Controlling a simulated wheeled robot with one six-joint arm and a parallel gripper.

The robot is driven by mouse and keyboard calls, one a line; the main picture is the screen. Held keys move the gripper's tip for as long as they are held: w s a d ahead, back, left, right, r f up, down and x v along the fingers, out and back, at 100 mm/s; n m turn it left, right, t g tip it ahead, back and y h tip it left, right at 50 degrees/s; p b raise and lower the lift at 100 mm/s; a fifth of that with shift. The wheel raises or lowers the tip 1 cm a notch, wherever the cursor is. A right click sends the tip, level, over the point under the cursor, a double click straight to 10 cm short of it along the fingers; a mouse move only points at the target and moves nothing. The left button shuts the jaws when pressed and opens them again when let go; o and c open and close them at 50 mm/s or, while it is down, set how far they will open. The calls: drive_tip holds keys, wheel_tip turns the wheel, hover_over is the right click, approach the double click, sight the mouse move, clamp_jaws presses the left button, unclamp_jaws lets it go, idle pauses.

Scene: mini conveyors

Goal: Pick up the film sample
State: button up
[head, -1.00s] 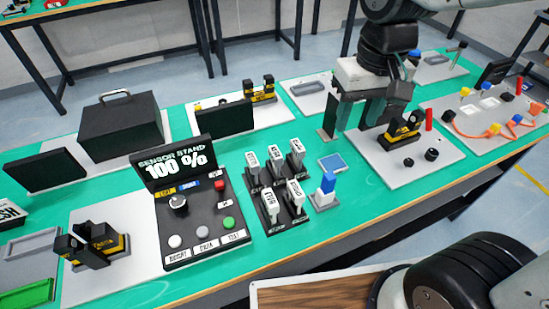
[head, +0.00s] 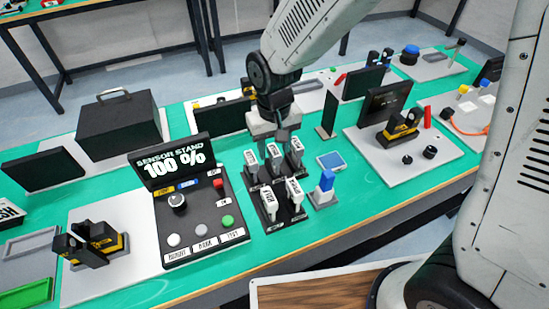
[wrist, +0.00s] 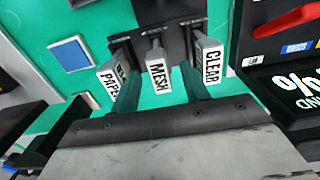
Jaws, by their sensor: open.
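A black rack (head: 285,212) holds several upright white labelled sample tags in two rows. The wrist view shows three tags: a PAPER tag (wrist: 110,77), a MESH tag (wrist: 157,72) and a CLEAR tag (wrist: 210,66). Two more tags stand in the front row in the head view, a left one (head: 268,204) and a right one (head: 294,190). Their lettering is too small to read surely, so I cannot tell which is the film sample. My gripper (head: 277,138) is open and empty, over the back row. In the wrist view its fingers (wrist: 160,92) reach toward the tags.
The sensor stand panel (head: 195,215), reading 100 %, stands left of the rack. A black screen (head: 222,116) stands behind. Green table shows between them.

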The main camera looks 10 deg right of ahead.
drive_tip(key=shift+f, duration=1.25)
clamp_jaws()
